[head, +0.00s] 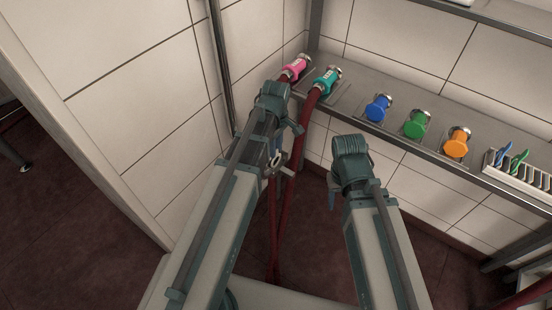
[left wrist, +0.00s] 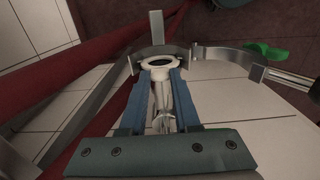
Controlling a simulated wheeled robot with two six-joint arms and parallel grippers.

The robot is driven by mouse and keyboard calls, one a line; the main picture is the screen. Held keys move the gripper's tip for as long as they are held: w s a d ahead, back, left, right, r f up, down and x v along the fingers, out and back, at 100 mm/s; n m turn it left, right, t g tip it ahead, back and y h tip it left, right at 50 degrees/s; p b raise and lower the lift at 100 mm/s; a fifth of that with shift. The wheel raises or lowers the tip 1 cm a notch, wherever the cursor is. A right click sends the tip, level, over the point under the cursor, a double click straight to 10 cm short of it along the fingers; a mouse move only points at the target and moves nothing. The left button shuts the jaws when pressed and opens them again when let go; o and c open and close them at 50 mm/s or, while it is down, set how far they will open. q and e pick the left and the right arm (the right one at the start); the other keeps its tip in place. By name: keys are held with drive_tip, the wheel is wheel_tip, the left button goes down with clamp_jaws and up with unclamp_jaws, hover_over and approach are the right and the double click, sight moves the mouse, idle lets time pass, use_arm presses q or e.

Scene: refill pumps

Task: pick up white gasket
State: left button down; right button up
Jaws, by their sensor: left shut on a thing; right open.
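The white gasket (left wrist: 158,64) is a pale ring with a dark centre in the left wrist view. It sits between the blue fingertips of my left gripper (left wrist: 160,78), which is shut on it. A grey metal bracket curves close around the gasket; I cannot tell whether they touch. In the head view my left gripper (head: 278,158) is beside the red hoses, below the shelf, and a small pale ring shows there. My right gripper (head: 333,192) is open and apart, to the right; its fingers are mostly hidden by the arm.
The shelf (head: 350,109) holds pink (head: 296,68) and teal (head: 326,80) nozzles on red hoses. Blue (head: 379,108), green (head: 418,124) and orange (head: 457,142) caps stand to their right, then a white rack (head: 520,174). A green piece (left wrist: 266,51) shows in the left wrist view.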

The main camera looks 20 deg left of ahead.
use_arm(q)
drive_tip(key=shift+r, duration=0.1)
wheel_tip(320, 180, up, 10)
drive_tip(key=p, duration=1)
drive_tip(key=shift+d, duration=0.1)
